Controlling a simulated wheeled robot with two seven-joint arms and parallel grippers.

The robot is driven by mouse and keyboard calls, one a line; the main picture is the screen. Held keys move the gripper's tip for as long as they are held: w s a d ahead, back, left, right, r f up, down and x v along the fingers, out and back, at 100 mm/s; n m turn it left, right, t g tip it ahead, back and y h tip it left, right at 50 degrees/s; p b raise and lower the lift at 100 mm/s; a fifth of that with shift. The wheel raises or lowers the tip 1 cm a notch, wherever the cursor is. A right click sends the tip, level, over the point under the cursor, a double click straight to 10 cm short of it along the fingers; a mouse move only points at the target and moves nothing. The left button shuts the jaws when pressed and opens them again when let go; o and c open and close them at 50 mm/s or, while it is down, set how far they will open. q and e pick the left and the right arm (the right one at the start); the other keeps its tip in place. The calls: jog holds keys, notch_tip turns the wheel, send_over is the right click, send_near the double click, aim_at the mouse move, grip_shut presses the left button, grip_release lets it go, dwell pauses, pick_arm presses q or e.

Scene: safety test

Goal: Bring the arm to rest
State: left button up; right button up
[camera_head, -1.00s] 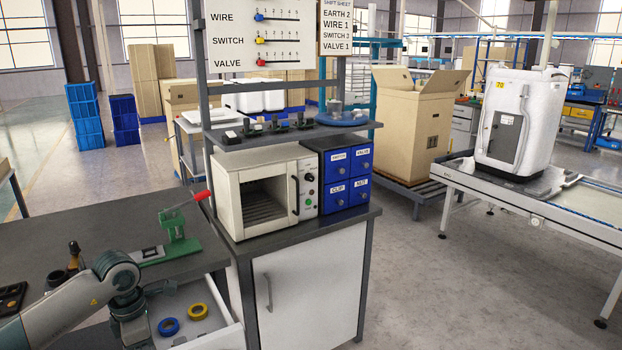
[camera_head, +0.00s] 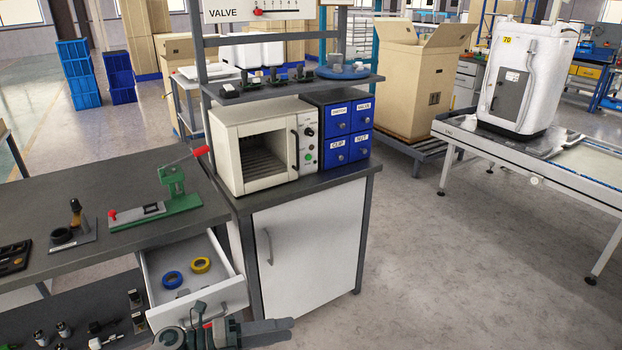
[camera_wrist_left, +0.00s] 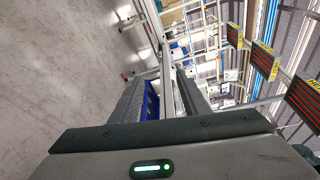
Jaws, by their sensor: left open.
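My left gripper (camera_head: 264,331) is at the bottom edge of the head view, in front of the open drawer (camera_head: 222,268) and the white cabinet. In the left wrist view its two dark fingers (camera_wrist_left: 163,100) stand apart with nothing between them. Most of my left arm is below the picture. The gripper appears clear of the drawer, though its exact distance cannot be told. My right gripper is not in view.
A blue tape roll (camera_head: 173,280) and a yellow one (camera_head: 201,265) lie in the drawer. A green toggle press (camera_head: 176,190) stands on the grey bench (camera_head: 60,198). A white oven (camera_head: 228,150) and blue drawer unit (camera_head: 335,125) top the cabinet (camera_head: 315,235). Open floor (camera_head: 450,270) lies right.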

pick_arm(q)
jog(key=s+a+f+n+t+y, duration=0.2)
jog(key=a+f+n+t+y, duration=0.15)
jog(key=f+n, duration=0.45)
jog(key=s+a+f+n+t+y, duration=0.2)
jog(key=a+f+n+y, duration=0.15)
jog(key=f+n, duration=0.5)
jog(key=s+a+f+n+t+y, duration=0.1)
jog(key=a+f+n+t+y, duration=0.2)
jog(key=f+n, duration=0.55)
jog(key=s+f+n+g+y, duration=0.2)
jog(key=s+f+n+g, duration=0.1)
jog(key=s+f, duration=0.6)
jog(key=s+f+n+g+y, duration=0.2)
jog(key=s+f+n+g, duration=0.2)
jog(key=s+f, duration=0.6)
jog(key=s, duration=0.6)
jog(key=shift+s+a+f+n+y, duration=0.2)
jog(key=shift+a+n+y, duration=0.1)
jog(key=shift+y, duration=0.1)
jog(key=shift+w, duration=0.15)
